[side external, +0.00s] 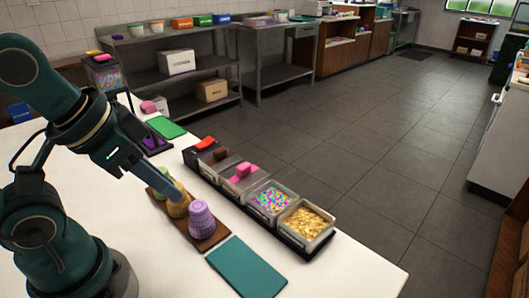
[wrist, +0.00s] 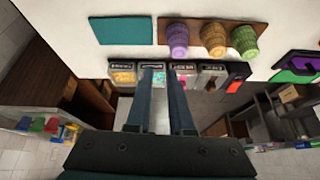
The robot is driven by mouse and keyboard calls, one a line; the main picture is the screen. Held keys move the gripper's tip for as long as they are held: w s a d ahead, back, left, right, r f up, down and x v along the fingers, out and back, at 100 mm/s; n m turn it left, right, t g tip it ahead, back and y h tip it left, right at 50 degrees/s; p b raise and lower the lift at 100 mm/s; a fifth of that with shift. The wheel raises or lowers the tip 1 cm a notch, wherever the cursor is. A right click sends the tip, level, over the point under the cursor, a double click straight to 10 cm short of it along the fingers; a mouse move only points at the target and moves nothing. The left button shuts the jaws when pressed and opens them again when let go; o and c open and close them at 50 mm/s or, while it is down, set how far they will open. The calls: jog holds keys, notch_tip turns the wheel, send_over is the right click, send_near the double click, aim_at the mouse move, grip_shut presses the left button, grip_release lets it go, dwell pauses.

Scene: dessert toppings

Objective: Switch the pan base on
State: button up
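I cannot pick out a pan base or its switch for certain in either view. A dark stand with purple parts (side external: 158,138) is on the white table near the green board; a purple and black shape also shows at the right edge of the wrist view (wrist: 290,74). My gripper (side external: 172,184) is over the table by the cups in the side view and hides part of them. In the wrist view my gripper (wrist: 165,72) has its two fingers apart with nothing between them.
A wooden tray (side external: 207,241) holds green, yellow and purple cups. Beside it a black rack (side external: 318,252) holds several topping tubs. A teal mat (side external: 246,270) lies in front, a green board (side external: 164,128) behind. Bare white table (side external: 340,278) is at the front right.

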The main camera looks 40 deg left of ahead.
jog(key=w+r, duration=0.1)
jog(key=r, duration=0.1)
jog(key=w+r+m, duration=0.1)
jog(key=w+r, duration=0.1)
jog(key=w+a+r+m, duration=0.1)
jog(key=w+r, duration=0.1)
jog(key=shift+w+r, duration=0.25)
jog(key=shift+r, duration=0.15)
grip_shut()
jog(key=w+a+r, duration=0.3)
jog(key=w+a, duration=0.2)
jog(key=w, duration=0.2)
jog(key=n+g, duration=0.2)
jog(key=n, duration=0.1)
send_over(209, 140)
jog(key=s, duration=0.5)
notch_tip(209, 140, down, 6)
jog(key=shift+s+f, duration=0.1)
jog(key=x, duration=1.3)
jog(key=shift+w+f, duration=0.25)
jog(key=shift+f, duration=0.2)
